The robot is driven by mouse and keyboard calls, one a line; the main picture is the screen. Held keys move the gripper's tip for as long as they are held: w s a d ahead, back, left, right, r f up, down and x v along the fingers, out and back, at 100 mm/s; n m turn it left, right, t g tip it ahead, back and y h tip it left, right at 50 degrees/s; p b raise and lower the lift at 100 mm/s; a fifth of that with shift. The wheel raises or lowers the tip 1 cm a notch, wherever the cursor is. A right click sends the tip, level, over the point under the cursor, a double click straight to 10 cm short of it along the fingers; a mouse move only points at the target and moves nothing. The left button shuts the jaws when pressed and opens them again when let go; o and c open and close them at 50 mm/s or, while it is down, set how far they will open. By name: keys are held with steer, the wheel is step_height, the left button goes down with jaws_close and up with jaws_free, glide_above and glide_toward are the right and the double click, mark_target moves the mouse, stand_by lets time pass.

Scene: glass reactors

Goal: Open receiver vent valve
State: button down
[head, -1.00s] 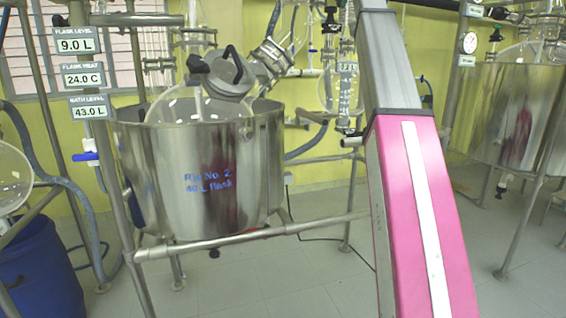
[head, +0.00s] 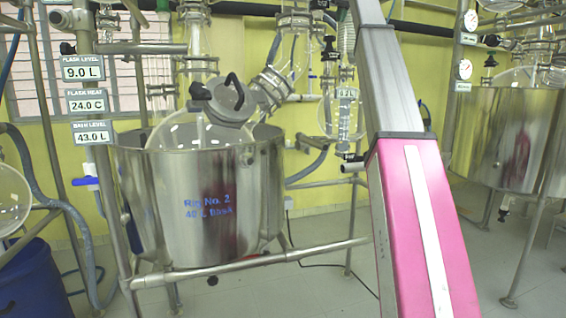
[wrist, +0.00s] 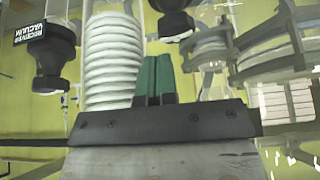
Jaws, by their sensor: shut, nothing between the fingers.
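My gripper (wrist: 155,78) shows in the wrist view with its green fingers together and nothing between them. A black knob (wrist: 175,22) stands just above and right of the fingertips, apart from them in the picture. A second black knob (wrist: 53,50) is at the left, beside an upside-down label (wrist: 44,32) that seems to read "receiver vacuum". No vent label is readable, so I cannot tell which knob is the vent valve. In the head view, the receiver glass (head: 342,115) is left of my arm, with a black knob (head: 329,46) above it. My gripper is out of that view.
A white ribbed hose (wrist: 110,60) stands close left of my fingers in the wrist view. Glass flanges with clamps (wrist: 275,55) are at the right. In the head view, a steel bath (head: 205,195) with a pipe frame (head: 250,260) stands left of my arm.

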mark_target(330, 39)
steer(key=shift+r, duration=0.1)
steer(key=a+f, duration=0.3)
steer(key=f, duration=0.3)
steer(key=shift+s+a, duration=0.35)
stand_by(0.5)
steer(key=shift+d+f, duration=0.1)
steer(key=shift+f, duration=0.15)
stand_by(0.6)
steer(key=shift+w+d, duration=0.1)
steer(key=shift+d, duration=0.75)
steer(key=shift+w+d, duration=0.1)
steer(key=shift+d, duration=0.2)
steer(key=shift+d, duration=0.1)
